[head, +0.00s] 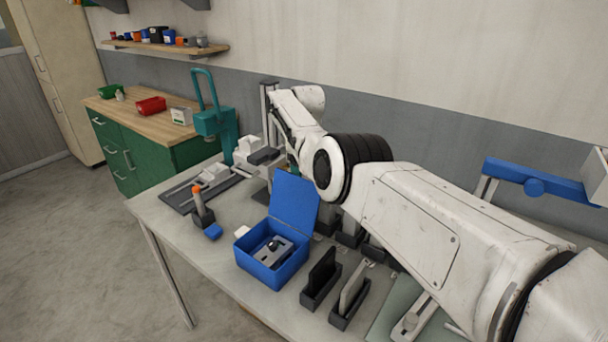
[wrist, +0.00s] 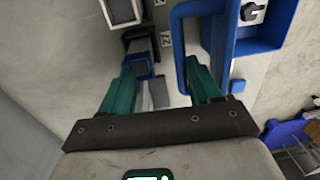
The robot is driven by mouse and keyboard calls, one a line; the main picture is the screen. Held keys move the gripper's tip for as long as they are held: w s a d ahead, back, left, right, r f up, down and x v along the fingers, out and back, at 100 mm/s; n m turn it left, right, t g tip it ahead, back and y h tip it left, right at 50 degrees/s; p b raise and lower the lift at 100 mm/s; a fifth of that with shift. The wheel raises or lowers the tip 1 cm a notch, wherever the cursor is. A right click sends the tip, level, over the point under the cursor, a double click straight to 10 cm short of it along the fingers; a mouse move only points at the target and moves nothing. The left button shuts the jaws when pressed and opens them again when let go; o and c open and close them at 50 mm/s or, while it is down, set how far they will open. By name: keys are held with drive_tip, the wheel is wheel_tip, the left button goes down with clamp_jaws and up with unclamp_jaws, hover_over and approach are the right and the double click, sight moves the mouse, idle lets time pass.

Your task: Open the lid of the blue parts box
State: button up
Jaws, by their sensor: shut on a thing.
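The blue parts box (head: 266,281) stands on the table with its lid (head: 291,206) raised upright at the back, so the box is open. Grey and black parts lie inside. My gripper is mostly hidden in the head view behind my arm and the lid, close to the lid's upper edge. The gripper is shut on the lid, though the exact contact is hard to see. The box (wrist: 282,47) shows at the upper right there.
Black upright holders (head: 318,281) stand right of the box. A small orange-topped tool (head: 198,200) and a dark tray lie on the left. A teal press (head: 216,122) stands behind. The table front left of the box is fairly clear.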

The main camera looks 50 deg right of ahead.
drive_tip(key=shift+s+d+f, duration=0.15)
drive_tip(key=shift+s+f, duration=0.15)
drive_tip(key=shift+f, duration=0.3)
drive_tip(key=r, duration=0.8)
drive_tip(key=r+b, duration=0.1)
drive_tip(key=r, duration=0.3)
drive_tip(key=shift+w+d, duration=0.25)
drive_tip(key=shift+d, duration=0.1)
drive_tip(key=shift+a, duration=0.15)
